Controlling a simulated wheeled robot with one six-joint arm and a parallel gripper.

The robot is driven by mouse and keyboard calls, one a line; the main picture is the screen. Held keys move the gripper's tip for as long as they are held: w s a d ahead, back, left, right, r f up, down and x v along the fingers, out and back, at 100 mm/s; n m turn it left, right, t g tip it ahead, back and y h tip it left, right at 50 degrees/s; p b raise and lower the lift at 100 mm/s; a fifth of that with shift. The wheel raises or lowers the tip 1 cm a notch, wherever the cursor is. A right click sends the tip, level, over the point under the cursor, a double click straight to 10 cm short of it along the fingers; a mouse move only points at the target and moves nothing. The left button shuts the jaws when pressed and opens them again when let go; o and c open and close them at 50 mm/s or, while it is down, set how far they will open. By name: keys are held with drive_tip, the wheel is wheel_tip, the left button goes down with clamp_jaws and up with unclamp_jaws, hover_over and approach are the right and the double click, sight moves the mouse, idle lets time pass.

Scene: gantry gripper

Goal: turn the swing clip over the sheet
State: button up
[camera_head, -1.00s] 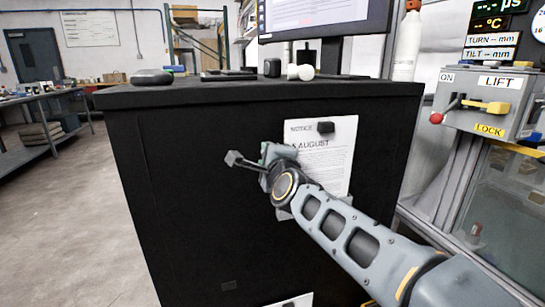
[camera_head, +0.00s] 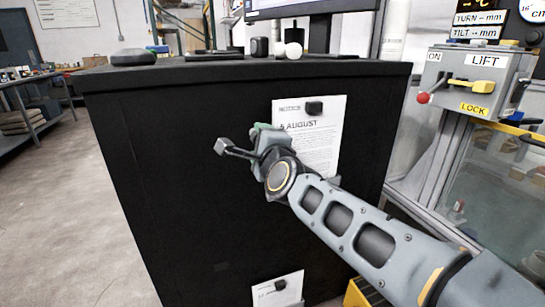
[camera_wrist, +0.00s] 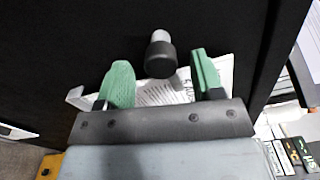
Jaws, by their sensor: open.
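The sheet (camera_head: 318,150), a white notice headed "5 AUGUST", hangs on the front of a black cabinet. A small black block (camera_head: 314,107), apparently the swing clip, sits at its top edge. My gripper (camera_head: 262,128) is in front of the sheet's left side, left of and below that block, and hides part of the sheet. In the wrist view my gripper (camera_wrist: 162,85) has its green fingers apart. A post with a round black end (camera_wrist: 160,57) stands between and just beyond the fingertips, not visibly touched. The sheet (camera_wrist: 165,94) shows behind the fingers.
The black cabinet (camera_head: 170,180) fills the middle, with a monitor and small items on top. A second sheet (camera_head: 290,290) with a black clip is low on its front. A lift control box (camera_head: 476,80) with levers stands at right. Open floor is at left.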

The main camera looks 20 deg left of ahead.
drive_tip(key=p+v, duration=0.1)
drive_tip(key=v, duration=0.9)
drive_tip(key=shift+p, duration=0.35)
